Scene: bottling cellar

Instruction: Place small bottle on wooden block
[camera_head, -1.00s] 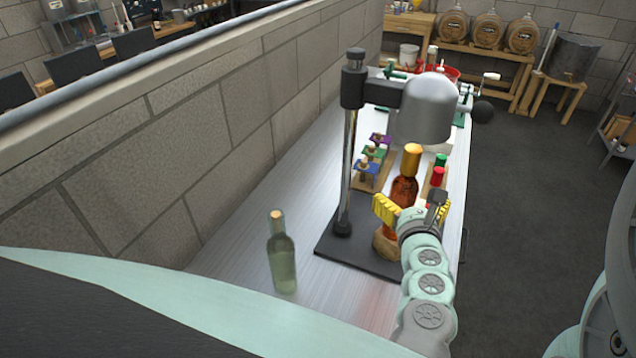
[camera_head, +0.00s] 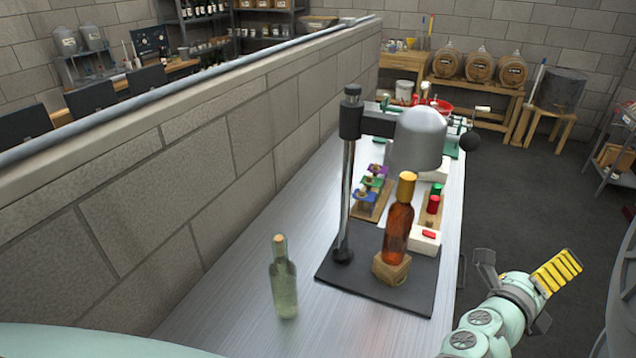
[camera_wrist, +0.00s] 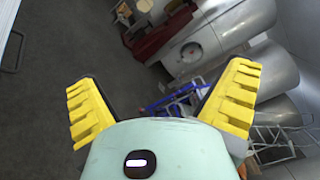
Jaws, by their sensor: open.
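An amber bottle (camera_head: 397,231) with a gold cap stands upright on the wooden block (camera_head: 391,269). The block sits on the black base plate (camera_head: 335,279) of a press-like stand, in front of and below its grey head (camera_head: 420,138). A clear greenish bottle (camera_head: 283,282) with a cork stands on the metal table to the left of the plate. My gripper (camera_head: 522,278) is open and empty, off the table's right side, apart from both bottles. In the wrist view its yellow fingers (camera_wrist: 160,105) are spread with nothing between them.
The stand's post (camera_head: 347,180) rises left of the block. Wooden trays with coloured pieces (camera_head: 372,190) and red and green items (camera_head: 433,204) lie behind. A block wall (camera_head: 200,190) borders the table's left.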

